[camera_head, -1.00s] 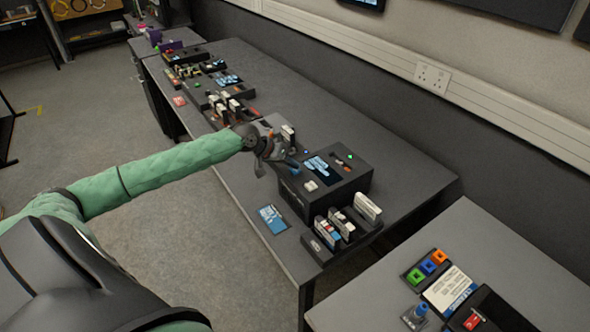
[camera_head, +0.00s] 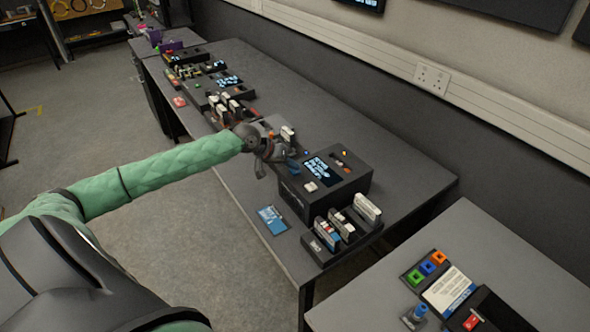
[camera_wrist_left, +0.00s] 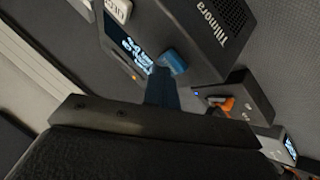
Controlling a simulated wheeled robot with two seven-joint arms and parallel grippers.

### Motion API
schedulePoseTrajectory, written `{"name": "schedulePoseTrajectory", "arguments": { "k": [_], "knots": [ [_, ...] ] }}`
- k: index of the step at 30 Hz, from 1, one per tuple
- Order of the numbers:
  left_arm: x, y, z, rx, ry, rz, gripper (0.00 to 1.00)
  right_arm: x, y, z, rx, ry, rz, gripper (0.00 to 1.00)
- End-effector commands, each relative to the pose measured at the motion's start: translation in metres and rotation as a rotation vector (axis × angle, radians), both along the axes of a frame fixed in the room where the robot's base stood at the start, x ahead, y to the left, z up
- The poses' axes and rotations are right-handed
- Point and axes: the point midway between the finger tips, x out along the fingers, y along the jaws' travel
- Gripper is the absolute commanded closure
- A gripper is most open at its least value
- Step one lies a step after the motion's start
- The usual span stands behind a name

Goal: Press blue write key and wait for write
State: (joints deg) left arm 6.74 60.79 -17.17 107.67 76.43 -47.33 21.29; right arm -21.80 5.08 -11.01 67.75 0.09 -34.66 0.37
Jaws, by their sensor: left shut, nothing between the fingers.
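The black box-shaped device (camera_head: 345,192) stands on the long grey table, with a lit screen (camera_head: 322,168) on top. Its label shows in the left wrist view, and a small yellow-orange light (camera_head: 345,153) glows on its top. The blue key (camera_wrist_left: 173,62) shows in the left wrist view beside the screen (camera_wrist_left: 128,45). My left gripper (camera_head: 290,163) is shut and empty, at the device's left edge. In the left wrist view its fingertips (camera_wrist_left: 163,78) are right at the blue key; I cannot tell whether they press it. My right gripper is not in view.
White cartridges (camera_head: 348,222) stand in dark holders in front of the device. A blue card (camera_head: 272,219) lies at the table's front edge. More devices line the table at the far left. A second table (camera_head: 520,250) holds coloured keys (camera_head: 427,266).

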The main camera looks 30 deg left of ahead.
Motion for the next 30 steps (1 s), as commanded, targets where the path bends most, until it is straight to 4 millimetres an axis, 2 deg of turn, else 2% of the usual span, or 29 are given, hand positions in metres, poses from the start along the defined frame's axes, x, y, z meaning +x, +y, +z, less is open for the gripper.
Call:
{"name": "schedulePoseTrajectory", "arguments": {
  "k": [6,20,30],
  "knots": [
    [0.000,0.000,0.013,0.000,0.000,0.000,1.00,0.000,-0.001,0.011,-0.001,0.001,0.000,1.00],
    [0.000,0.000,0.016,0.000,-0.001,0.001,1.00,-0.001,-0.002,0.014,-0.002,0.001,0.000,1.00],
    [0.000,0.001,0.043,0.000,-0.001,0.001,1.00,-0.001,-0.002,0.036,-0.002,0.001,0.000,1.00]
  ]
}}
